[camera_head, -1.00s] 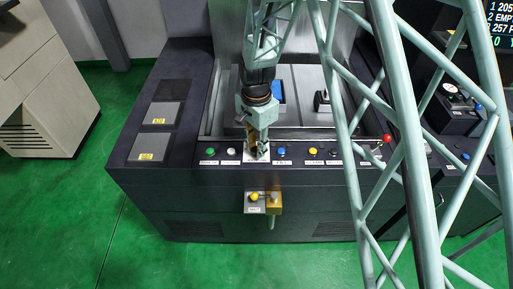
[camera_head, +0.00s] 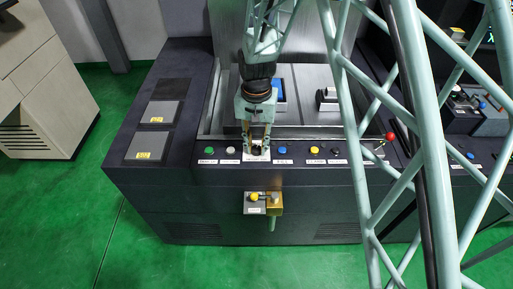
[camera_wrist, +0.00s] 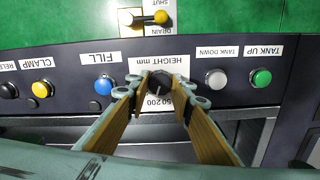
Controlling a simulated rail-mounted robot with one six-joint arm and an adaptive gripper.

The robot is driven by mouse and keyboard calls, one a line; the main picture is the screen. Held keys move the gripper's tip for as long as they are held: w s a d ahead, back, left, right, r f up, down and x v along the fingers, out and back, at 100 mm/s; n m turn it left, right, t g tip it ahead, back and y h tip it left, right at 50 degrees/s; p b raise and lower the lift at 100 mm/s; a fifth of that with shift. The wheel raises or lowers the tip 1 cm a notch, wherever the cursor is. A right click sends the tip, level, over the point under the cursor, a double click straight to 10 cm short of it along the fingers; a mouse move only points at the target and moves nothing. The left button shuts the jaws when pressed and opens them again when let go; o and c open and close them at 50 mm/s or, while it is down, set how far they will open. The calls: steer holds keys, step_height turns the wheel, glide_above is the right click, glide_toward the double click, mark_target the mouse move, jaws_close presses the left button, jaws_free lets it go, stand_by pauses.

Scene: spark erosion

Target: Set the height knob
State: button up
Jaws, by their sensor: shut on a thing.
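The black height knob (camera_wrist: 159,83) is round and sits on a white plate (camera_wrist: 153,62) marked "HEIGHT mm", with numbers partly covered. In the wrist view my gripper (camera_wrist: 160,88) has its two fingertips on either side of the knob, closed on it. A pale mark shows on the knob; its exact reading is hard to tell. In the head view my gripper (camera_head: 257,148) points down at the front panel, and the fingers largely hide the knob.
Beside the plate are a blue FILL button (camera_wrist: 103,86) and a white TANK DOWN button (camera_wrist: 215,78). Beyond are a yellow CLAMP button (camera_wrist: 40,89) and a green TANK UP button (camera_wrist: 261,77). A yellow-knobbed drain valve (camera_head: 254,197) sits on the front face below.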

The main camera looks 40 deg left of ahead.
mark_target(257, 147)
steer(key=n+b, duration=0.1)
steer(key=n, duration=0.2)
steer(key=shift+n, duration=0.4)
steer(key=shift+n+b, duration=0.35)
steer(key=shift+n, duration=1.55)
steer(key=o, duration=0.9)
steer(key=shift+c, duration=0.2)
steer(key=shift+r, duration=0.1)
step_height(257, 147, up, 12)
steer(key=shift+w, duration=0.1)
